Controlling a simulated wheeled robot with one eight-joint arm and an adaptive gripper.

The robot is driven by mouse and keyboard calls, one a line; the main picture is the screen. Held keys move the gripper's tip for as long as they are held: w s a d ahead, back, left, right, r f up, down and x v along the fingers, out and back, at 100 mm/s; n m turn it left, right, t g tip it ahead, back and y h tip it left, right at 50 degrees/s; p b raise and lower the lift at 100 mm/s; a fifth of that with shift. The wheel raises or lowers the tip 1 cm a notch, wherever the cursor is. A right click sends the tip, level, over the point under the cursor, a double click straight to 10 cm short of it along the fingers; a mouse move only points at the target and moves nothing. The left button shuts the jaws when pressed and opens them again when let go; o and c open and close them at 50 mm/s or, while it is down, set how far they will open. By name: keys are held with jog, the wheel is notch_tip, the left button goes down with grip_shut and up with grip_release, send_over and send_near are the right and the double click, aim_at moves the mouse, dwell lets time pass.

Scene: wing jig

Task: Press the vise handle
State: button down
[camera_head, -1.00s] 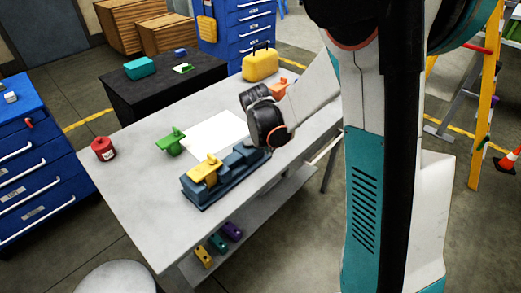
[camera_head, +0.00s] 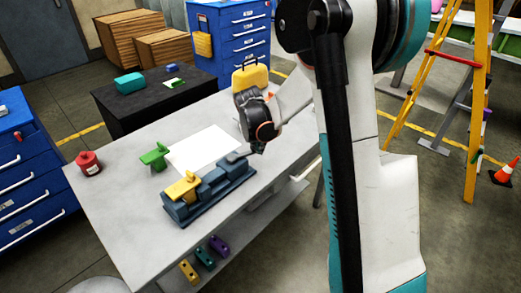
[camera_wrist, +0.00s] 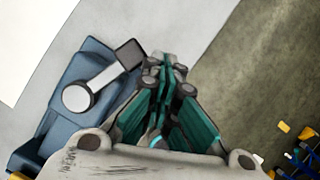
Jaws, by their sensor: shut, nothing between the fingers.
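The blue-grey vise (camera_head: 208,196) sits on the near side of the grey worktable, with a yellow part (camera_head: 181,189) on its left end. Its handle (camera_head: 237,156) is at the right end. In the wrist view the handle (camera_wrist: 98,84) is a light grey lever with a round pivot and a dark square end, lying over the vise body (camera_wrist: 62,118). My gripper (camera_head: 259,150) is just right of the handle. In the wrist view its fingertips (camera_wrist: 167,66) are together and empty, close beside the dark end. I cannot tell if they touch it.
A white sheet (camera_head: 205,149), a green part (camera_head: 154,156) and a red canister (camera_head: 88,163) lie on the worktable (camera_head: 130,215). A yellow case (camera_head: 250,76) stands at the far end. Several coloured parts (camera_head: 205,257) sit on the shelf below. A stepladder (camera_head: 478,90) stands right.

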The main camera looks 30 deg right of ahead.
jog(key=shift+w+d, duration=0.15)
jog(key=shift+w, duration=0.4)
dwell(0.4)
